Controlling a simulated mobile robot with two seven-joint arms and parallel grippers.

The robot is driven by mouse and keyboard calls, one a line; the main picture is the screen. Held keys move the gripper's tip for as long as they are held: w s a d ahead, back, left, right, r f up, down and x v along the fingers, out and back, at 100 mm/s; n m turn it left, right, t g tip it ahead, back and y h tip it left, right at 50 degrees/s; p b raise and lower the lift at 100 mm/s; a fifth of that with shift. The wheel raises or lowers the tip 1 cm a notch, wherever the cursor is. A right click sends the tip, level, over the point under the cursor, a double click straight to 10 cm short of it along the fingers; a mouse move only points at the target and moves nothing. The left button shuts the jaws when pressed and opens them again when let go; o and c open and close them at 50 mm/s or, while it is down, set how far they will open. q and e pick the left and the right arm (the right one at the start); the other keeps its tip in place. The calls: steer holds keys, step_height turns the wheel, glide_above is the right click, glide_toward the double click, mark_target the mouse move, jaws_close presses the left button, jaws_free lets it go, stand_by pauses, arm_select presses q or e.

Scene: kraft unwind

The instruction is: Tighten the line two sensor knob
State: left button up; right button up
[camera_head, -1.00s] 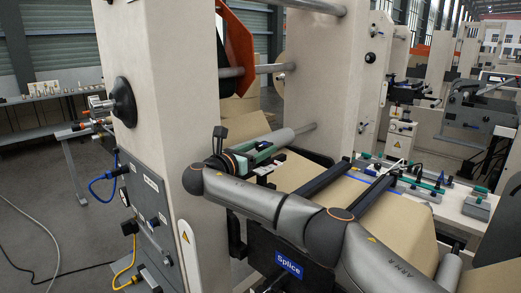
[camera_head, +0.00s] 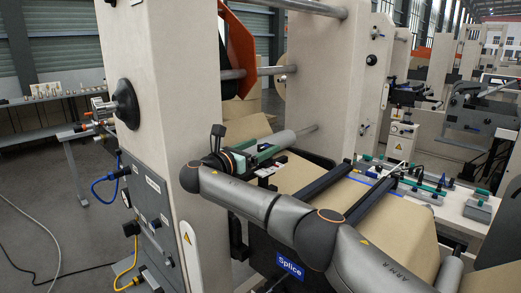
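No knob in view can be read as line two. A panel (camera_head: 150,205) on the left column carries a small label (camera_head: 153,184), small dark knobs or fittings (camera_head: 164,219), and blue and yellow cables. Its lettering is too small to read. A large black round knob (camera_head: 127,103) sits higher on the same column. My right gripper (camera_head: 268,157) is beyond the column over the brown paper web (camera_head: 325,195), apart from the panel. Its fingers are small and partly hidden, so I cannot tell their opening. My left gripper is out of view.
A blue Splice sign (camera_head: 290,266) is below my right arm. Dark bars (camera_head: 325,182) cross the paper. A grey roller (camera_head: 303,133) lies behind the gripper. A white bench (camera_head: 465,208) with green-handled parts stands right.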

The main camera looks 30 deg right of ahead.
steer(key=shift+o, duration=0.3)
steer(key=shift+f, duration=0.2)
steer(key=shift+s+a+f, duration=0.1)
steer(key=shift+s+a, duration=0.05)
steer(key=shift+a, duration=0.2)
steer(key=b+v, duration=0.2)
steer(key=v, duration=0.9)
steer(key=shift+a+b, duration=0.3)
steer(key=shift+b, duration=0.05)
steer(key=shift+s, duration=0.15)
